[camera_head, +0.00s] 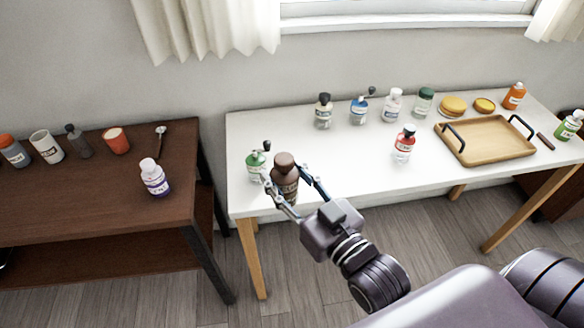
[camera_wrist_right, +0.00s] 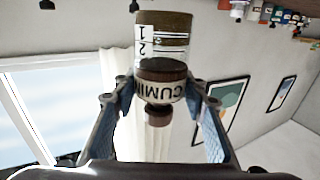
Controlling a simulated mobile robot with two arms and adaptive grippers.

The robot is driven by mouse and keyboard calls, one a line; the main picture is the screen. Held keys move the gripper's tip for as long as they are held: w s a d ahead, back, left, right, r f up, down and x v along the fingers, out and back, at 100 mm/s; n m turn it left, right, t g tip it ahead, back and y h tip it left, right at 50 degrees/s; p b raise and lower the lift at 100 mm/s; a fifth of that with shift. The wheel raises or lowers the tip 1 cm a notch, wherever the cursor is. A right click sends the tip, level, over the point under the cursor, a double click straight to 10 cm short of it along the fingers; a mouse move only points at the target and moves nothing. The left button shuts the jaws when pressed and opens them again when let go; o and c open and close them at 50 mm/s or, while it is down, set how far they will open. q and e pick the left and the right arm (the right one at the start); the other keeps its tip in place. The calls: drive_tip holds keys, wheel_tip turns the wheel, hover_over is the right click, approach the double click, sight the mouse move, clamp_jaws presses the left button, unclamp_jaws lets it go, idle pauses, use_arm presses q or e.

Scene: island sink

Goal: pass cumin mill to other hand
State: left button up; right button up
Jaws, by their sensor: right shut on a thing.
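The cumin mill (camera_head: 285,172) is a brown cylinder with a rounded dark top, at the left front part of the white table. It fills the middle of the right wrist view (camera_wrist_right: 161,68), where its label reads CUMIN and appears upside down. My right gripper (camera_head: 290,190) is shut on the mill, with one finger on each side of it. I cannot tell in the head view whether the mill's base touches the table. My left gripper is not in view.
A green-labelled mill (camera_head: 255,163) stands just left of the cumin mill. Several bottles, a red-labelled one (camera_head: 404,143) and a wooden tray (camera_head: 484,153) stand further right. A dark brown table (camera_head: 90,205) with a white bottle (camera_head: 154,178) stands at left, across a gap.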

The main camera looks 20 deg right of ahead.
drive_tip(key=a+r+n+g+y, duration=0.1)
drive_tip(key=a+n+g+y, duration=0.8)
drive_tip(key=a+y, duration=0.3)
drive_tip(key=shift+a+r+n, duration=0.35)
drive_tip(key=shift+a+n, duration=0.25)
drive_tip(key=shift+a, duration=0.4)
